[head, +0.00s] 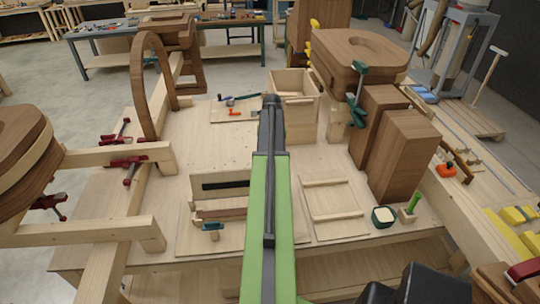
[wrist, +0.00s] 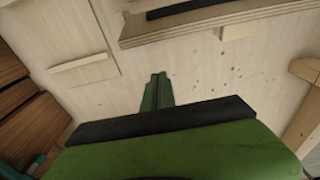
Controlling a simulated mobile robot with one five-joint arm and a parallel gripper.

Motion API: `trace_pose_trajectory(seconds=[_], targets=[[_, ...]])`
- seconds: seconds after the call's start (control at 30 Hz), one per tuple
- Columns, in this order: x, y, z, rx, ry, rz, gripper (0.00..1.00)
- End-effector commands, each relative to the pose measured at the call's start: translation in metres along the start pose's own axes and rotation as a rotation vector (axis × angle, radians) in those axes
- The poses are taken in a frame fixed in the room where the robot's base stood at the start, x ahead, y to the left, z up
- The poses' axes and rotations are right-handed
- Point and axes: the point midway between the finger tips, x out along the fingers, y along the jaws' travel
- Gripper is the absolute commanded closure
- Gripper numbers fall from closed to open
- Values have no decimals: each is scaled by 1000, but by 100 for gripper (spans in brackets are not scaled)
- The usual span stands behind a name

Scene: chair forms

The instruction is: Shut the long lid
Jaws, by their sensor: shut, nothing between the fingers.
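A long, low plywood box (head: 218,214) lies on a board on the bench, left of my arm in the head view. A long panel with a black strip (head: 222,185), which looks like the long lid, stands up along its far side. The wrist view shows part of a long wooden piece with a dark strip (wrist: 190,8) at the top edge; I cannot tell whether it is the lid. My gripper (wrist: 158,78) is shut and empty above the bare benchtop, apart from the long box. In the head view its fingertips are hidden by my arm.
A flat panel with two battens (head: 335,208) lies right of my arm. An open wooden box (head: 294,82) stands beyond it. Tall brown blocks (head: 402,155) and a small green-rimmed dish (head: 383,216) are at right. Clamped timber (head: 120,156) is at left. Benchtop around (head: 195,140) is clear.

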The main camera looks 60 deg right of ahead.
Motion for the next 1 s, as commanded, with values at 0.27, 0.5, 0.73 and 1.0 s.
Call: trace_pose_trajectory(seconds=[0.27,0.5,0.73,1.0], targets=[[26,0,24,1,0,0,100],[21,0,39,1,0,0,100],[20,-8,54,1,0,0,100],[19,-10,48,-13,49,-1,100]])
